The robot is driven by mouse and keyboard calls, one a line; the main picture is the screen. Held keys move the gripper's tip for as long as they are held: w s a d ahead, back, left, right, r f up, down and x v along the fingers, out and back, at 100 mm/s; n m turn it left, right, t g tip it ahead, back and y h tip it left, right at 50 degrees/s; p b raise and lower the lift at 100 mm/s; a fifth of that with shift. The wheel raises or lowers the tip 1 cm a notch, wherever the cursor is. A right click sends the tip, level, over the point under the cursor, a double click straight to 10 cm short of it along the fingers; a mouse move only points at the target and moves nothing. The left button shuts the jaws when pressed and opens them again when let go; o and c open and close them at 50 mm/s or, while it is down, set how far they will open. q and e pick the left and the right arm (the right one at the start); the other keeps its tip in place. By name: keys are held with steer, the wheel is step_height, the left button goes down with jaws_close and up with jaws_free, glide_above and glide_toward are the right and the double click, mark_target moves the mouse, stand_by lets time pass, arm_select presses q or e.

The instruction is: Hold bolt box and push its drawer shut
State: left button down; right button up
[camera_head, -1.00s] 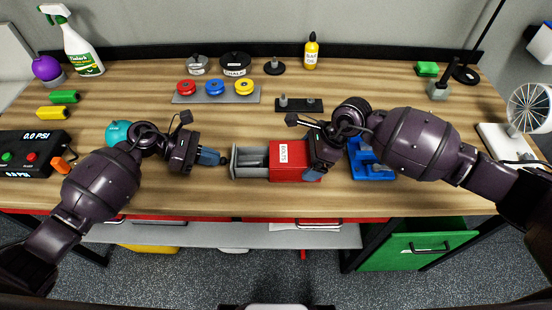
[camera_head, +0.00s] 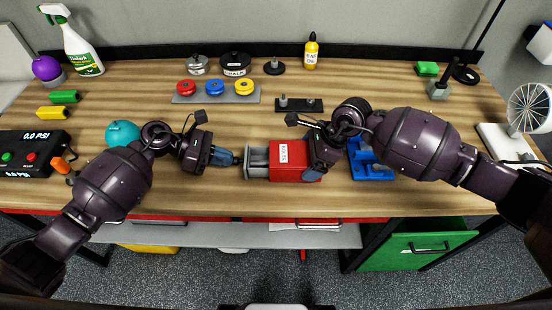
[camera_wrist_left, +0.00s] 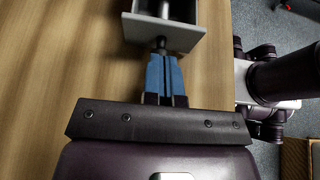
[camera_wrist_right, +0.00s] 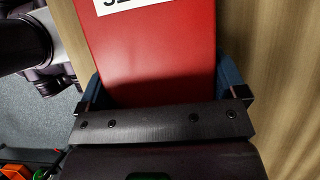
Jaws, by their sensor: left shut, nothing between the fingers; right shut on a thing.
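The red bolt box (camera_head: 297,177), with a white "BOLTS" label, sits on the workbench. Its grey drawer (camera_head: 257,173) sticks out of the box's left side. My right gripper (camera_head: 320,160) is shut on the box's right end; the right wrist view shows its blue fingers on both sides of the red body (camera_wrist_right: 150,60). My left gripper (camera_head: 240,159) is shut and empty, with its tips at the drawer's front. In the left wrist view the closed blue fingers (camera_wrist_left: 164,58) meet the dark knob on the grey drawer front (camera_wrist_left: 190,42).
A blue tray-like piece (camera_head: 372,170) lies right of the box, partly under my right arm. A teal ball-shaped object (camera_head: 121,132) is beside my left arm. A grey rack with colored discs (camera_head: 216,96) and a dark plate with pegs (camera_head: 299,105) stand behind the box.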

arm_select(q)
steer(key=shift+d, duration=2.6)
steer(key=shift+a, duration=3.05)
arm_select(e)
steer(key=o, duration=0.6)
steer(key=v, duration=1.2)
